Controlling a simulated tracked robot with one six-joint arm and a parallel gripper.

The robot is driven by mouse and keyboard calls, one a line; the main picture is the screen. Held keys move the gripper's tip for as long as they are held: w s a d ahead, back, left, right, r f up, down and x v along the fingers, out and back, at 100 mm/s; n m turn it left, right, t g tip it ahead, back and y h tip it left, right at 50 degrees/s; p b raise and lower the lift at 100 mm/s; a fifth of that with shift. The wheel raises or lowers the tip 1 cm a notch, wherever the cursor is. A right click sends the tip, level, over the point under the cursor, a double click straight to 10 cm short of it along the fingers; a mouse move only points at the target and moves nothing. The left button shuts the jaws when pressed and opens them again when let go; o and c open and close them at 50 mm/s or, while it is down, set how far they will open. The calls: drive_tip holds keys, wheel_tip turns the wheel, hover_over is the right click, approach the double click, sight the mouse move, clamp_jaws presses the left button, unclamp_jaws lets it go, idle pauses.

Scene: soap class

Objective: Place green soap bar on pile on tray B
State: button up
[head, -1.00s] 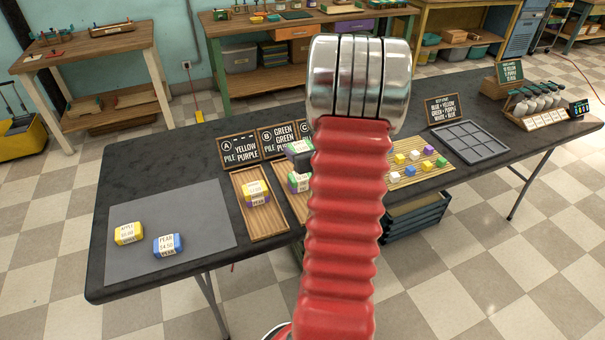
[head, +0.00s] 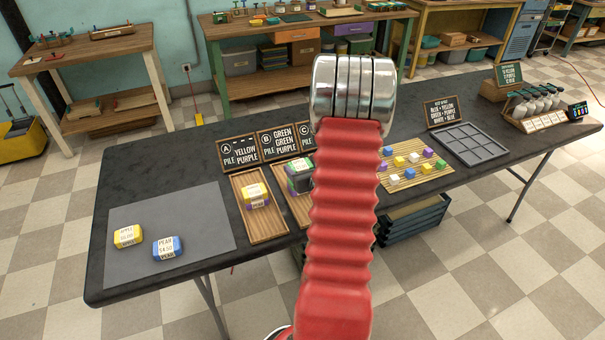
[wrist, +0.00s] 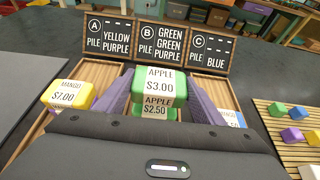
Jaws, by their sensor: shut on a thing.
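A green soap bar labelled APPLE $3.00 (wrist: 160,85) sits between the two fingers of my gripper (wrist: 159,80), which is shut on it. Directly below it is another green bar labelled APPLE $2.50 (wrist: 157,107), part of the pile on tray B (head: 298,212). In the head view the held bar is level at the top of this pile; purple shows at the pile's bottom. Whether the held bar touches the one below I cannot tell. Sign B (wrist: 163,42) reads green, green, purple. My arm hides part of tray B in the head view.
Tray A (head: 271,230) on the left holds a yellow bar (head: 254,190) over purple. A yellow bar (head: 127,236) and a blue bar (head: 167,247) lie on the grey mat (head: 200,210). Small coloured cubes lie on a board (head: 430,174) to the right. Signs stand behind the trays.

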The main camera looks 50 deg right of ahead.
drive_tip(key=shift+f, duration=1.55)
drive_tip(key=shift+f, duration=0.1)
drive_tip(key=o, duration=1.1)
drive_tip(key=shift+o, duration=0.2)
drive_tip(key=shift+s+a+r, duration=0.15)
drive_tip(key=shift+s+r, duration=0.15)
drive_tip(key=v, duration=1.1)
drive_tip(key=shift+s, duration=0.1)
